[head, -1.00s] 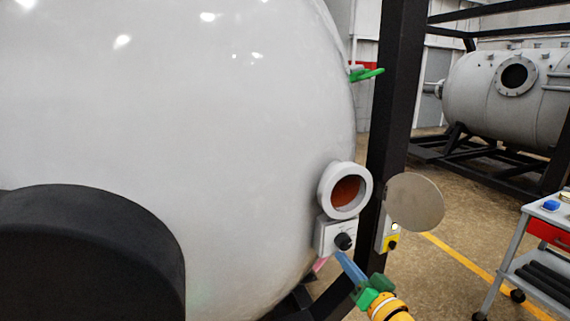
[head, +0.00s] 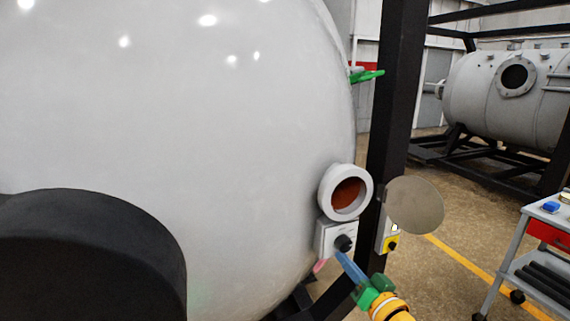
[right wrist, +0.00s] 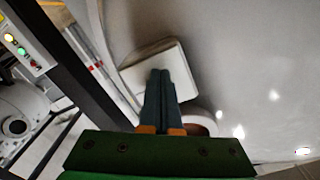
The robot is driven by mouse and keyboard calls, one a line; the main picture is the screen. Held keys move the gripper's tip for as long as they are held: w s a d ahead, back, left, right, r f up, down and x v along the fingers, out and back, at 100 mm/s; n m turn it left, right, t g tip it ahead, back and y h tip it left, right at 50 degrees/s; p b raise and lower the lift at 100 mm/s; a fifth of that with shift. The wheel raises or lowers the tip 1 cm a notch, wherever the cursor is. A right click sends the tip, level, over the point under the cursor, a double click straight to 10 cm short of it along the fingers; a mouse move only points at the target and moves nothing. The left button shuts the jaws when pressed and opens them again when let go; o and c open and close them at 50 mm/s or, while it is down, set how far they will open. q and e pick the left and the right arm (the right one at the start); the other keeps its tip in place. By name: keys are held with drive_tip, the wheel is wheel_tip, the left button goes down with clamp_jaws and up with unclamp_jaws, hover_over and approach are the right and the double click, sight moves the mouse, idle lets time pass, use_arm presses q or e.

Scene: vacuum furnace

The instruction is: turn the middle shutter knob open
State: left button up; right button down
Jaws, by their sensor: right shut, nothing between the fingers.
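The black shutter knob (head: 343,243) sits on a white box (head: 325,238) under the round viewport (head: 346,192) on the big pale vessel. A round metal disc (head: 414,205) stands open beside the viewport. My right gripper (head: 341,254), with blue fingers and a green body, is shut and empty, its tips at or just below the knob. I cannot tell if they touch it. In the right wrist view the shut fingers (right wrist: 160,76) point at the white box (right wrist: 160,66) and hide the knob. My left gripper is not in view.
A black post (head: 391,110) rises right of the viewport, with a yellow-faced switch box (head: 391,243) on it. A green handle (head: 367,76) sticks out above. A cart (head: 540,250) stands at the far right, with open floor before it.

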drive_tip(key=shift+r, duration=0.2)
drive_tip(key=shift+a+f, duration=0.1)
drive_tip(key=shift+s+a+f, duration=0.1)
drive_tip(key=shift+f, duration=0.2)
drive_tip(key=shift+s, duration=0.35)
drive_tip(key=p+v, duration=0.2)
drive_tip(key=v, duration=0.4)
drive_tip(key=s+d+f+g+h, duration=0.1)
drive_tip(key=s+f+g+h, duration=0.15)
drive_tip(key=f, duration=0.65)
drive_tip(key=s+d+f+g+h, duration=0.15)
drive_tip(key=s+f, duration=0.25)
drive_tip(key=f, duration=0.6)
drive_tip(key=s+d+f+g+h, duration=0.1)
drive_tip(key=s+d+f+g, duration=0.15)
drive_tip(key=f, duration=0.65)
drive_tip(key=s+f+n+g, duration=0.1)
drive_tip(key=s+f+g, duration=0.2)
drive_tip(key=s, duration=0.7)
drive_tip(key=s+a+f+n+g, duration=0.1)
drive_tip(key=s+f+n+g, duration=0.1)
drive_tip(key=s+f, duration=0.6)
drive_tip(key=s+f+n+g+h, duration=0.1)
drive_tip(key=s+f+g, duration=0.3)
drive_tip(key=s, duration=1)
wheel_tip(320, 180, down, 2)
drive_tip(key=shift+s+a+f+n, duration=0.15)
drive_tip(key=shift+s+a+n, duration=0.05)
drive_tip(key=shift+a+n, duration=0.1)
